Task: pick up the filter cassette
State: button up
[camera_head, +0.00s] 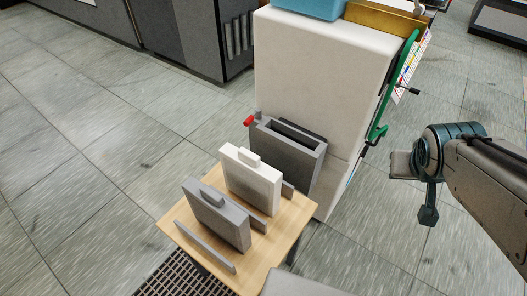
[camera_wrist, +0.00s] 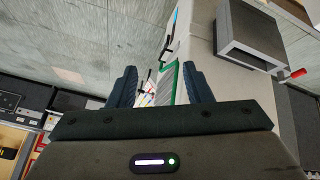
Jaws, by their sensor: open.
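Two cassettes with top handles stand upright, side by side, on a small wooden table. One is white (camera_head: 252,181) and the other is grey (camera_head: 218,215); I cannot tell from looks alone which is the filter cassette. My gripper (camera_head: 412,190) is in the air to the right of the white machine, well away from both cassettes. Its two fingers are apart with nothing held between them, as the wrist view (camera_wrist: 160,88) also shows. Neither cassette is in the wrist view.
The wooden table (camera_head: 277,246) has low grey rails beside the cassettes. Behind it, a grey slotted housing (camera_head: 310,158) with a red knob (camera_head: 248,121) sits against the white machine (camera_head: 310,70). A green frame (camera_head: 404,72) is on the machine's right side. Floor (camera_head: 80,170) at left is clear.

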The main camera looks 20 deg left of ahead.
jog(key=w+a+f+n+t+y+b, duration=0.1)
jog(key=w+a+f+n+t, duration=0.25)
jog(key=w, duration=0.35)
jog(key=n+g+y+b, duration=0.4)
jog(key=n+g+y, duration=0.2)
jog(key=n+y, duration=0.5)
send_near(254, 156)
jog(key=shift+m+y, duration=0.6)
jog(key=shift+m, duration=0.15)
jog(key=a+f+b, duration=0.1)
jog(key=a+f, duration=0.1)
jog(key=w+a+f, duration=0.1)
jog(key=a+f, duration=0.1)
jog(key=shift+w+a+f+b, duration=0.2)
jog(key=shift+w+a+b, duration=0.05)
jog(key=shift+a+b, duration=0.1)
jog(key=shift+b+x, duration=0.3)
jog(key=shift+x, duration=2.5)
jog(key=shift+a+r, duration=0.1)
jog(key=shift+r, duration=0.1)
grip_shut()
